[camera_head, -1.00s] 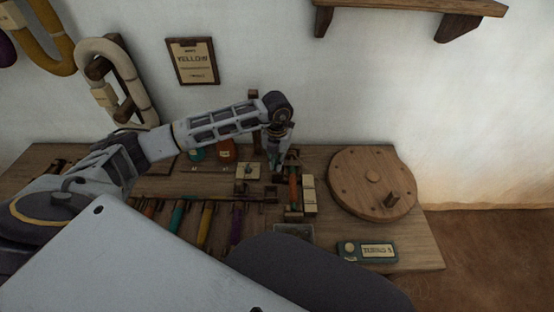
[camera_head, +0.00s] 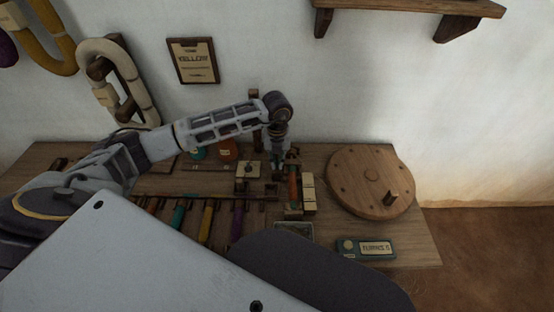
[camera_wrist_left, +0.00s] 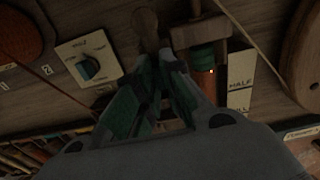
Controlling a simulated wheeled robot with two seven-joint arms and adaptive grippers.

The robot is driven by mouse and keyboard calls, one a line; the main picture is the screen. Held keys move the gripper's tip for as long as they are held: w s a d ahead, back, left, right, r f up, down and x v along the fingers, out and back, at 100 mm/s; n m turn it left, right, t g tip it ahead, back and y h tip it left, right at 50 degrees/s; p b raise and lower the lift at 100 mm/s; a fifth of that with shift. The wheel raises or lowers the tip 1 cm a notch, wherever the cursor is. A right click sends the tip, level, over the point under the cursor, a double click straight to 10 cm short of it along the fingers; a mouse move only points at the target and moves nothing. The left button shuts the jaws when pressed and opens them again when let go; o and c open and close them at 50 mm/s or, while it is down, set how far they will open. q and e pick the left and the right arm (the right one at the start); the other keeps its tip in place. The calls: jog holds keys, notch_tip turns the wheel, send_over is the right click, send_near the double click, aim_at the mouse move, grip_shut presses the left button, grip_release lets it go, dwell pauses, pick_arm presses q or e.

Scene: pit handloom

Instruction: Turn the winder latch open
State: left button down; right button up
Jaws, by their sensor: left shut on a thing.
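The winder (camera_head: 293,207) stands on the bench with an orange bobbin (camera_head: 293,185). In the left wrist view the bobbin (camera_wrist_left: 203,82) has a green top under a wooden crosspiece (camera_wrist_left: 200,32). A rounded wooden latch handle (camera_wrist_left: 145,24) shows just beyond my fingertips. My left gripper (camera_head: 277,168) points down at the winder's back left. In the left wrist view its green fingers (camera_wrist_left: 163,62) are closed together on the handle's near end. The fingers hide the contact itself. My right gripper is in neither view.
A cream dial plate (camera_head: 249,171) lies left of the gripper. Cream cards (camera_head: 309,190), one marked HALF, stand right of the bobbin. A round wooden wheel (camera_head: 365,170) with a peg and a turns counter (camera_head: 366,248) are on the right.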

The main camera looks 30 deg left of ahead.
aim_at(277, 161)
pick_arm(q)
jog(key=c, duration=1.5)
grip_release()
jog(key=shift+c, duration=0.2)
notch_tip(277, 161, up, 12)
jog(key=shift+f, duration=0.1)
